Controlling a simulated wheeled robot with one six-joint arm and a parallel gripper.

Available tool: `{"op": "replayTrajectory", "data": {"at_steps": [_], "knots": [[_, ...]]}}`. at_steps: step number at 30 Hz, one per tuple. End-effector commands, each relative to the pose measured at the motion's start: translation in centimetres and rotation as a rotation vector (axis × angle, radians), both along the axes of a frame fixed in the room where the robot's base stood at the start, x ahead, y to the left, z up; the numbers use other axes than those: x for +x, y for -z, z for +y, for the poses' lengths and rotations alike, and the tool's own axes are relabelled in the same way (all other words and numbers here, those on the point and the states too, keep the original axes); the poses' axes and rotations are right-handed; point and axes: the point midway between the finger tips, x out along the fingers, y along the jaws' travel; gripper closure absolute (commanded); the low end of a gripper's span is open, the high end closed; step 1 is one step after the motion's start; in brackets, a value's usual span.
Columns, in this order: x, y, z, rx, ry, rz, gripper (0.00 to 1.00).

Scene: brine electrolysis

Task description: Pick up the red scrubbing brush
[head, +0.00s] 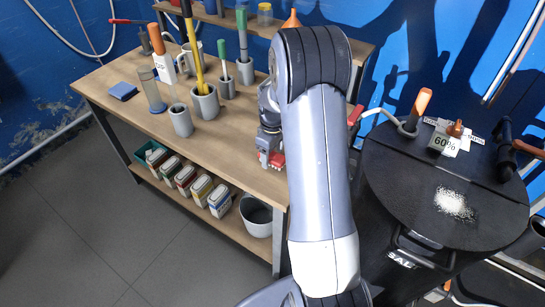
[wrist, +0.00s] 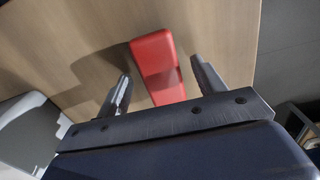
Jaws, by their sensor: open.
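The red scrubbing brush (wrist: 152,52) lies on the wooden bench top (wrist: 70,35) in the wrist view. My gripper (wrist: 160,70) is open, with one finger on each side of the brush. I see gaps between the brush and both fingers. The near end of the brush is hidden behind the gripper body. In the head view a small part of the red brush (head: 277,160) shows beside my gripper (head: 268,152), near the bench's front right edge. My arm hides the area behind it.
Grey pots holding tools, including one with a yellow handle (head: 205,100), stand on the bench to the left. A blue sponge (head: 123,91) lies at the far left. A black drum (head: 440,200) with a 60% sign (head: 445,142) stands to the right.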

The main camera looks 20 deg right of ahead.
Motion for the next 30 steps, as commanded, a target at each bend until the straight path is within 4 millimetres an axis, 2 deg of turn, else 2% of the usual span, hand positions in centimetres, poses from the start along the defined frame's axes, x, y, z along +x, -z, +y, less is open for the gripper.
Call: {"op": "replayTrajectory", "data": {"at_steps": [3, 10, 27, 30], "knots": [[-0.02, 0.99, 0.06, 0.000, -0.001, 0.001, 0.35], [-0.01, 1.16, 0.07, 0.000, -0.001, 0.000, 0.35], [0.02, 1.11, 0.07, 0.000, 0.000, 0.000, 0.80], [0.02, 1.10, 0.06, 0.000, 0.000, 0.000, 0.84]]}}
